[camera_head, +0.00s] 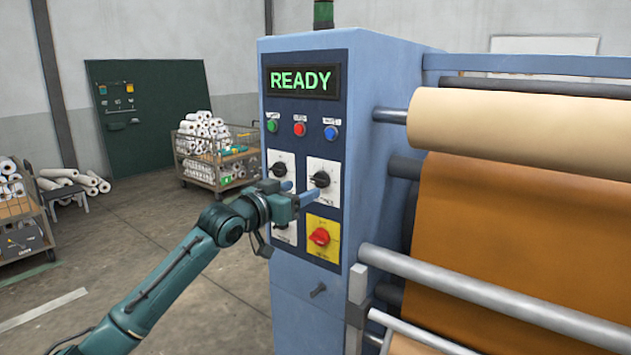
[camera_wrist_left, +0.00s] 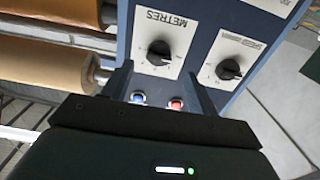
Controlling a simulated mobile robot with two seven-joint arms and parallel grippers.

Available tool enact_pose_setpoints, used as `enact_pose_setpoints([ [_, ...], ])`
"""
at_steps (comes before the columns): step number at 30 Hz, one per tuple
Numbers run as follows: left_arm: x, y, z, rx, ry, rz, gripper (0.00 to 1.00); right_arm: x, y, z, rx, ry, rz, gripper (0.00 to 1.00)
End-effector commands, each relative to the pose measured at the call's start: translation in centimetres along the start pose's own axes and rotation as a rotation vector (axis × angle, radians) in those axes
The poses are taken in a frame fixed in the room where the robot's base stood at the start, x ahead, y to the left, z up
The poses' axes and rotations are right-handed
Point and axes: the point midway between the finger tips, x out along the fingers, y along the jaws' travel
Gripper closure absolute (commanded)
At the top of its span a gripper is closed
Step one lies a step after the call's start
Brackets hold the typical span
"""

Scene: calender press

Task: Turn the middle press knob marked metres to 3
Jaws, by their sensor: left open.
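The knob marked METRES (camera_head: 321,179) is black on a white plate, upper right of the knobs on the blue press panel. In the left wrist view this knob (camera_wrist_left: 158,52) and its label appear upside down. I cannot read which number it points to. My left gripper (camera_head: 300,194) is in front of the panel, just below and left of this knob, and covers part of its label. Its two fingers are apart with nothing between them. In the left wrist view the left gripper (camera_wrist_left: 163,85) has blue and red buttons behind its fingertips. My right gripper is out of view.
A second black knob (camera_head: 280,168) is to the left; another (camera_head: 284,228) is below it, partly hidden. A red switch (camera_head: 320,237) sits on a yellow plate. The display (camera_head: 303,81) reads READY. Rollers (camera_head: 520,128) stand right of the panel.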

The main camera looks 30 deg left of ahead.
Motion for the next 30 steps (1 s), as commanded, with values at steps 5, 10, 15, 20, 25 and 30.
enact_pose_setpoints([
  [5,3.3,0.1,-0.3,-0.002,0.003,0.0,0.41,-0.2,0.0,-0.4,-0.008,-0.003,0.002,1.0],
  [10,5.3,0.1,-0.1,0.0,0.001,0.0,0.41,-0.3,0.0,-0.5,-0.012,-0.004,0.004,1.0],
  [15,6.2,0.1,0.0,0.002,0.0,0.001,0.41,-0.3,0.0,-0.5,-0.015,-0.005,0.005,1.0],
  [20,6.2,0.1,0.0,0.003,0.0,0.001,0.41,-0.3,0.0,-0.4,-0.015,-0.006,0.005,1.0],
  [25,6.2,0.1,0.0,0.002,0.0,0.001,0.46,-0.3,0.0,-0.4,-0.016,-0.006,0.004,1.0],
  [30,6.2,0.1,0.0,0.002,0.0,0.001,0.6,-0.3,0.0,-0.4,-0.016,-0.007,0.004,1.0],
])
